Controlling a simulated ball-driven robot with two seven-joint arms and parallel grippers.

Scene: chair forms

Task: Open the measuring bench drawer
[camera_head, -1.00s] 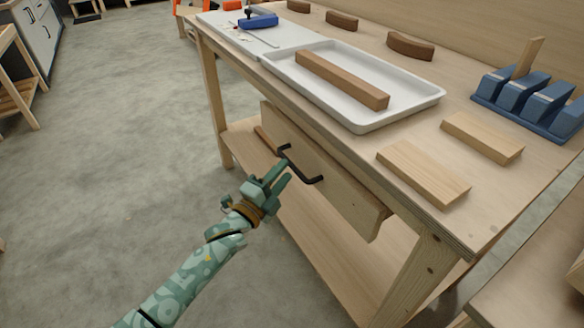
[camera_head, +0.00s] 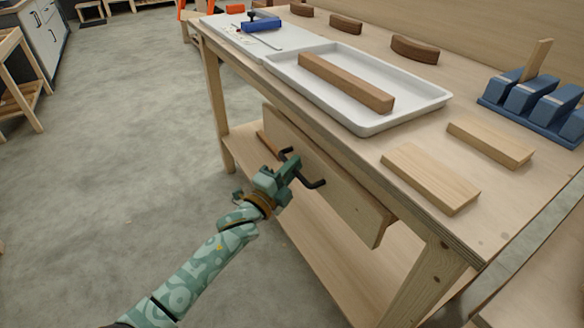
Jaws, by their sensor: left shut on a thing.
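The measuring bench drawer (camera_head: 345,195) has a pale wooden front under the bench top, with a black bar handle (camera_head: 314,184) on it. The drawer front stands slightly out from under the top's edge. My left gripper (camera_head: 291,167) is at the handle, its fingers shut on the bar and hiding the middle of it. My left arm reaches in from the lower left. My right gripper is not in view.
The bench top (camera_head: 400,135) carries a white tray (camera_head: 425,97) with a brown wooden bar, two pale blocks (camera_head: 430,176) and a blue rack (camera_head: 530,105). A lower shelf (camera_head: 305,240) lies under the drawer. The grey floor at left is clear.

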